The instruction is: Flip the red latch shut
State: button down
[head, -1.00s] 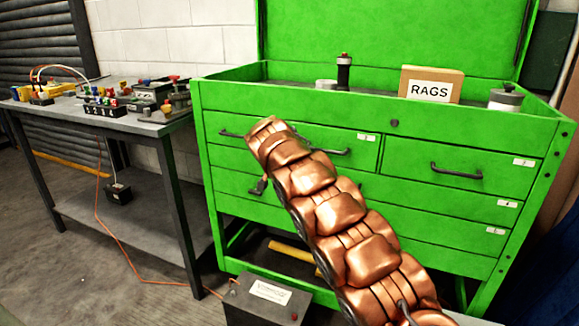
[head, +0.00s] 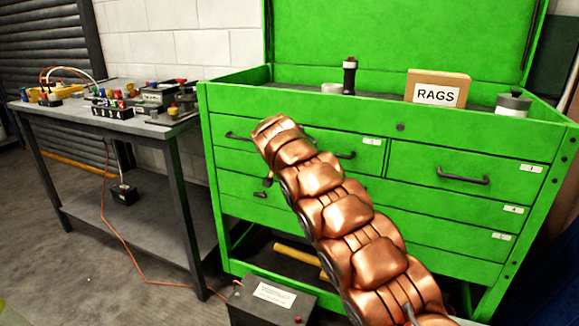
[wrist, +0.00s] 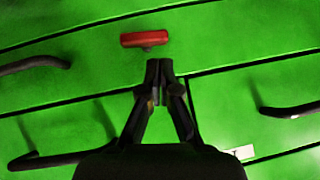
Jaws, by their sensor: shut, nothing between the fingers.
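The red latch (wrist: 145,39) is a short red bar on a dark stub, set on a green drawer front. It lies almost level in the wrist view, tilted slightly. My gripper (wrist: 159,66) is shut and empty, its dark fingertips just below the latch in that view. A small green gap shows between them in the picture; I cannot tell the depth distance. In the head view my copper arm reaches across the green tool cabinet (head: 465,220), and I cannot make out the latch there.
Dark drawer handles (wrist: 290,110) flank the gripper. On the cabinet top stand a rags box (head: 437,88), a black bottle (head: 349,75) and a grey tin (head: 513,103). A cluttered workbench (head: 170,128) stands at left. A dark battery box (head: 270,302) sits on the floor.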

jog(key=shift+r, duration=0.1)
jog(key=w+r+p+v, duration=0.1)
jog(key=r+p+v, duration=0.1)
jog(key=v, duration=1)
jog(key=shift+d+r, duration=0.25)
jog(key=shift+d, duration=0.05)
jog(key=shift+w, duration=0.1)
